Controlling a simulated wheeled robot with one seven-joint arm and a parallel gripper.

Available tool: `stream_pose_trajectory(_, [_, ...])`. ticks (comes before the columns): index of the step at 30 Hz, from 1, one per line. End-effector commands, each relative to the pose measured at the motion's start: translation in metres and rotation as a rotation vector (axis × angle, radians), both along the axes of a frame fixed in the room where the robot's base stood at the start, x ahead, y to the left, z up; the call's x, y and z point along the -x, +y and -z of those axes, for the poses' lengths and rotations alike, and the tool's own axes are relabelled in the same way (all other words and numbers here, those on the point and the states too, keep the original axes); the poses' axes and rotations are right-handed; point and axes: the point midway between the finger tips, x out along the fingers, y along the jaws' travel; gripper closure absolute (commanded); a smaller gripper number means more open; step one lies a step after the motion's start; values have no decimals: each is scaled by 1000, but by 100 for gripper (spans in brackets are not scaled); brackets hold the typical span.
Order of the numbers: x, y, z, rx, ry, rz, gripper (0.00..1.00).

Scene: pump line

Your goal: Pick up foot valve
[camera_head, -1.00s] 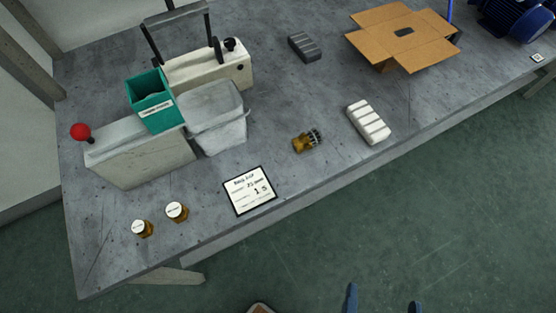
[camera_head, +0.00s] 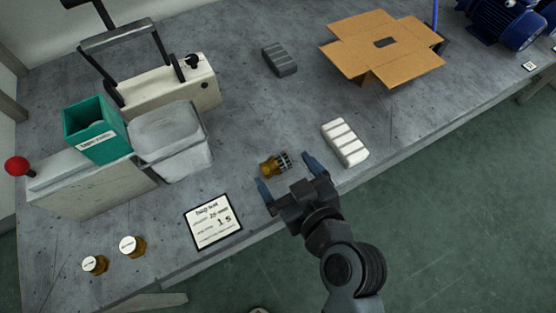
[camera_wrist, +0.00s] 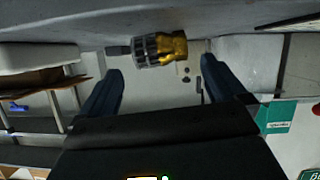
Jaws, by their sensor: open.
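The foot valve (camera_head: 274,165) is a small brass fitting with a dark cage-like strainer end. It lies on its side on the grey workbench, strainer toward the right in the head view. My gripper (camera_head: 288,176) is open at the bench's front edge, its blue fingers pointing toward the valve. In the wrist view the valve (camera_wrist: 160,48) appears beyond and between the two spread fingertips (camera_wrist: 160,82). The fingers do not appear to touch it. Nothing is held.
A white ribbed block (camera_head: 345,143) lies close to the right of my gripper. A written card (camera_head: 213,221) lies to the left, with two small amber jars (camera_head: 132,246) beyond it. An open cardboard box (camera_head: 350,62) and a dark block (camera_head: 279,60) are farther back.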

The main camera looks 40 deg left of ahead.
Motion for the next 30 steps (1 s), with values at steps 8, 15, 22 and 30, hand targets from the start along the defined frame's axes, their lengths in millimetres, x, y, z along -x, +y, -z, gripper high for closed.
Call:
stream_pose_trajectory(8, [-11, 30, 14, 1, 0, -1, 2])
stream_pose_trajectory(15, [-17, 42, 21, 1, 0, 1, 2])
stream_pose_trajectory(22, [-17, 42, 22, 1, 0, 2, 7])
stream_pose_trajectory(30, [-17, 42, 22, 1, 0, 2, 33])
